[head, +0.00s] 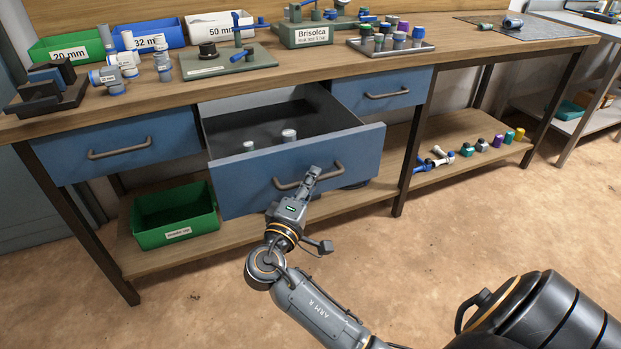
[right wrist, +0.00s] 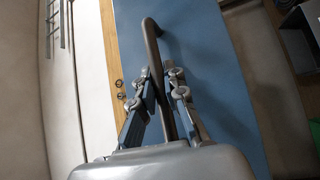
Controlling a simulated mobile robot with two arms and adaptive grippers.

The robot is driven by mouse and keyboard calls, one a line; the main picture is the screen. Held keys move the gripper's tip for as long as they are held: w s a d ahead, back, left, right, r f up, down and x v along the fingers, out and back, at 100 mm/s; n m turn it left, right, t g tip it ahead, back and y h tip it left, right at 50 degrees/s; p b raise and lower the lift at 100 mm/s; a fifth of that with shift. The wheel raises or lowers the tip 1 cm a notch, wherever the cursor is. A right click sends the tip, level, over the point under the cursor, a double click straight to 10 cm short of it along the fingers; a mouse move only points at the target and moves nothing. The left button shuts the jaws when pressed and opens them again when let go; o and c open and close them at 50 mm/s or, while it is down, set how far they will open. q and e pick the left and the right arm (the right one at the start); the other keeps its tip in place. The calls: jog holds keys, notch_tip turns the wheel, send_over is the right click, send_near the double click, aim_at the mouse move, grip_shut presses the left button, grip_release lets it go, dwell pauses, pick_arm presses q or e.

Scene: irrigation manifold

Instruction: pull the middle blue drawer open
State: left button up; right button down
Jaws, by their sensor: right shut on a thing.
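The middle blue drawer (head: 250,185) stands pulled out from the workbench, well ahead of the two drawers beside it. Its dark inside shows, with two small pale fittings (head: 288,135) in it. My right gripper (head: 312,173) is at the right part of the drawer's handle (head: 290,184). In the right wrist view, my right gripper (right wrist: 167,105) has its fingers on both sides of the dark handle bar (right wrist: 152,45) and is shut on it. The blue drawer front (right wrist: 200,60) fills the middle of that view. My left gripper is not in view.
A left blue drawer (head: 120,150) and a right blue drawer (head: 385,92) are shut. A green bin (head: 175,216) sits on the lower shelf, left below the open drawer. Fittings, bins and trays stand on the bench top (head: 330,68). The floor (head: 450,230) in front is clear.

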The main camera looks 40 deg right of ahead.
jog(key=c, duration=1.4)
grip_release()
jog(key=shift+o, duration=0.2)
jog(key=shift+a, duration=0.1)
jog(key=v, duration=1.2)
jog(key=shift+f, duration=0.1)
